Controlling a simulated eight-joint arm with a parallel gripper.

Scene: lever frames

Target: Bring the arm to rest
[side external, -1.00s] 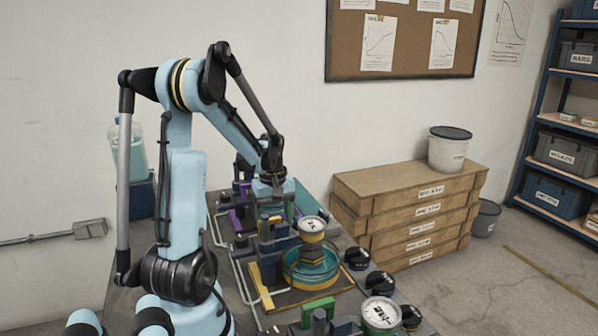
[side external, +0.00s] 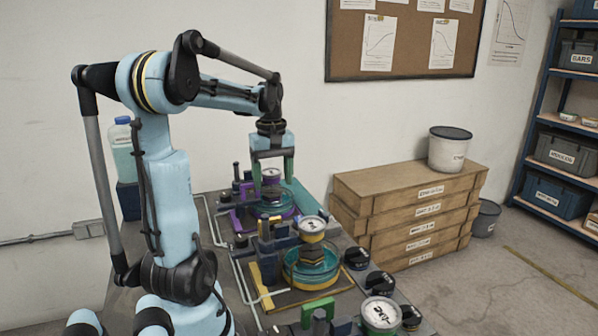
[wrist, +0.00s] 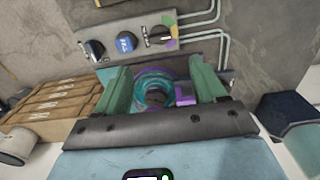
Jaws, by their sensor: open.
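My gripper (side external: 271,168) hangs pointing down above the far station of the bench, its green fingers apart. In the wrist view my gripper (wrist: 160,92) is open, with a round teal part (wrist: 154,84) of the station below and between the fingers. Nothing is held between them. Whether the fingers touch the gauge-topped part cannot be told.
A nearer station has a teal dish (side external: 312,268) with a gauge (side external: 313,227). Black knobs (side external: 380,283) line the bench edge. A stack of wooden crates (side external: 408,222) with a white bucket (side external: 450,149) stands right of the bench.

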